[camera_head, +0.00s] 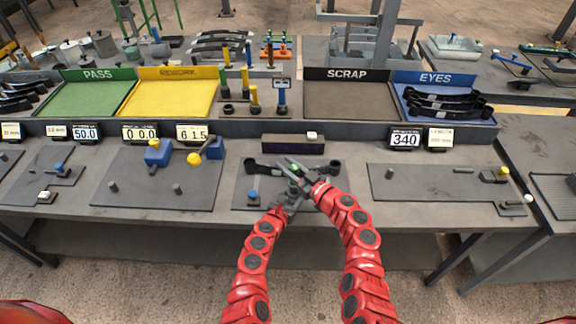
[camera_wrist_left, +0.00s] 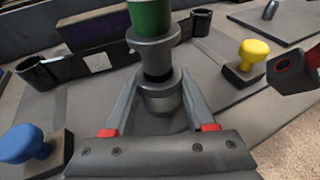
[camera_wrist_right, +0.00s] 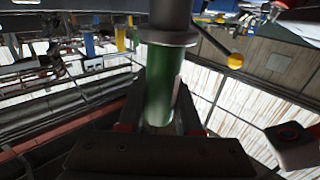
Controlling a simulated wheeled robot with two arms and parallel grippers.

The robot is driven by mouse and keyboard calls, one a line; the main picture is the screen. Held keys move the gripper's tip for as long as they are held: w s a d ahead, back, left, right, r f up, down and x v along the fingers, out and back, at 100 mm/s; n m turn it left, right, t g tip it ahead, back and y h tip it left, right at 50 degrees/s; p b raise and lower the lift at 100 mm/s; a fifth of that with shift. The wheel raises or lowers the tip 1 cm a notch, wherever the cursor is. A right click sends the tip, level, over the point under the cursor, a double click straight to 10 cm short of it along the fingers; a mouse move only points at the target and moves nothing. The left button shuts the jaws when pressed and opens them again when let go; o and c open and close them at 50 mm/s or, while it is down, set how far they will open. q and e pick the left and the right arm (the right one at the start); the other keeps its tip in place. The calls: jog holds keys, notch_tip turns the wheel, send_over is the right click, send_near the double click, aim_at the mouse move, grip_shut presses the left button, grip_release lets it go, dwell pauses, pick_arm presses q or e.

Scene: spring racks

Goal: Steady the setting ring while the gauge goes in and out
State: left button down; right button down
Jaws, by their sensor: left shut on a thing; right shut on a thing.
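The grey setting ring (camera_wrist_left: 160,97) stands upright between the fingers of my left gripper (camera_wrist_left: 160,108), which is shut on it. In the head view my left gripper (camera_head: 289,194) is low over the middle plate (camera_head: 240,188). The gauge has a green handle (camera_wrist_left: 149,14), a grey collar (camera_wrist_left: 153,46) and a darker, narrower part below. It stands upright above the ring, its lower end at the ring's mouth; how deep it sits I cannot tell. My right gripper (camera_wrist_right: 160,118) is shut on the green handle (camera_wrist_right: 163,82); it also shows in the head view (camera_head: 297,172).
A black leaf spring with rolled eyes (camera_head: 262,167) lies just behind the grippers. A blue knob (camera_head: 253,195) stands at left on the plate, a yellow knob (camera_wrist_left: 252,52) to the right. Number displays and PASS, REWORK, SCRAP (camera_head: 350,99) and EYES trays line the back.

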jog(key=shift+f, duration=1.8)
dwell(2.0)
notch_tip(320, 180, up, 6)
jog(key=shift+r, duration=0.15)
dwell(1.2)
dwell(0.5)
pick_arm(q)
jog(key=shift+c, duration=0.8)
grip_release()
